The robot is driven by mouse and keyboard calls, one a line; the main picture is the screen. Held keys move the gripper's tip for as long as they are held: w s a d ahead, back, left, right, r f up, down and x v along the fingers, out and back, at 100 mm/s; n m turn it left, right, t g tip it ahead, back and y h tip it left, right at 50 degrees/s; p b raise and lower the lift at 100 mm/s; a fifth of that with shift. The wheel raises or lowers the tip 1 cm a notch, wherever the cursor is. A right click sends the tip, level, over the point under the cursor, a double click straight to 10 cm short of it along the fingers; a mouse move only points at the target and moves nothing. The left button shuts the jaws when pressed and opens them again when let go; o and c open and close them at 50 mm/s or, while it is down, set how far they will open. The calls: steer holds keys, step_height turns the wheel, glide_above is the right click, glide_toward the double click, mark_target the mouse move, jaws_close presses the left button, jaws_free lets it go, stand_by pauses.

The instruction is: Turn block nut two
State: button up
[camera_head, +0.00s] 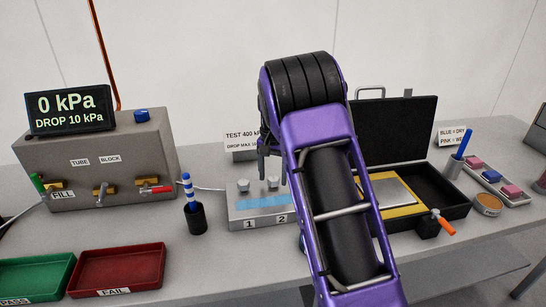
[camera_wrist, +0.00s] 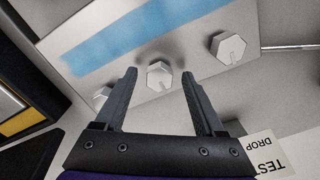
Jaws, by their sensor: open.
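The grey nut block (camera_head: 245,213) sits on the bench and carries the labels 1 and 2. A nut (camera_head: 243,185) stands above label 1, and block nut two (camera_head: 273,183) stands above label 2. The wrist view shows the block inverted, with nut two (camera_wrist: 159,74) in the middle, a nut (camera_wrist: 228,47) to its right and a partly hidden nut (camera_wrist: 100,97) to its left. My gripper (camera_wrist: 159,90) is open, its fingertips on either side of nut two in that view. I cannot tell whether they touch it. My arm hides the block's right end in the head view.
A blue strip (camera_head: 265,201) runs along the block. A black cup (camera_head: 196,218) with a blue-and-white tool stands left of it. An open black case (camera_head: 400,130) lies to the right. Red (camera_head: 118,268) and green (camera_head: 35,276) trays are front left. A sign (camera_wrist: 270,172) is near my gripper.

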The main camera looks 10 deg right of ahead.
mark_target(273, 179)
step_height(273, 179, up, 17)
stand_by(0.4)
